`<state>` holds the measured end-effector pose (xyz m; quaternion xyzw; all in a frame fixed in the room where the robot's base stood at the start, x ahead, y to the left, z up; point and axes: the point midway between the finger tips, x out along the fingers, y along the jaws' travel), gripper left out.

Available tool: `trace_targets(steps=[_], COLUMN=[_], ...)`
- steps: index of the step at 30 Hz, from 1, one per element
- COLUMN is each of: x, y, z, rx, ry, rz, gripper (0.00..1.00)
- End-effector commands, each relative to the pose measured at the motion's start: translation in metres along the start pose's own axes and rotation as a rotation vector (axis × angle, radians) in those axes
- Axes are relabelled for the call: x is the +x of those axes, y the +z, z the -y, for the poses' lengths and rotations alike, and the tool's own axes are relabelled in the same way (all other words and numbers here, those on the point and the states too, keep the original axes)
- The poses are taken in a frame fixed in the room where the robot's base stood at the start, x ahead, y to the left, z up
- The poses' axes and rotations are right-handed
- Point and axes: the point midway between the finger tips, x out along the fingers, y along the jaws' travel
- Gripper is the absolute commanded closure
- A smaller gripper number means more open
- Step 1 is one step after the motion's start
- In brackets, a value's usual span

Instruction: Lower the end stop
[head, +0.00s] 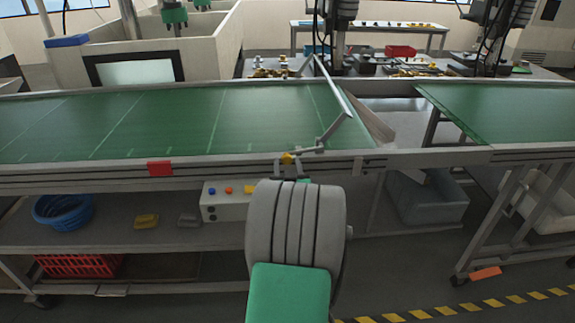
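The end stop (333,87) looks like a thin grey metal bar across the right end of the left green belt (180,125). It appears raised above the belt and slanted. A bent grey link (335,128) runs from its near end down to the belt's front rail. A yellow knob (287,158) sits on the rail at the left of that linkage. My gripper (291,170) is at the front rail, right by the yellow knob. My own arm hides most of the gripper, so its contact with the knob and its opening are unclear.
A gap with a grey surface separates the left belt from the right belt (520,108). A red block (159,168) is on the front rail. Below are a white button box (226,201), a blue basket (63,210) and a grey bin (428,198). The belts look empty.

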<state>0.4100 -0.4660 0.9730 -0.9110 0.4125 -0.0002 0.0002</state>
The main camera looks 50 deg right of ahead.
Motion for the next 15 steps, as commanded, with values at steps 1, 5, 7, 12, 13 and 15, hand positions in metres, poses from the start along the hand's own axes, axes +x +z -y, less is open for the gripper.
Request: trace_targets(steps=[1,5,7,12,13,15], x=[-0.0001,-0.0002,-0.0002,-0.0002,-0.0002,-0.0002], y=[0.0,0.0,0.0,0.0,0.0,0.0], z=[-0.0001,-0.0001,-0.0001,-0.0001,-0.0001,-0.0001], rx=[0.0,0.0,0.0,0.0,0.0,0.0], ry=[0.0,0.0,0.0,0.0,0.0,0.0], rz=[0.0,0.0,0.0,0.0,0.0,0.0], gripper=[0.59,0.7,0.76,0.9,0.92,0.98])
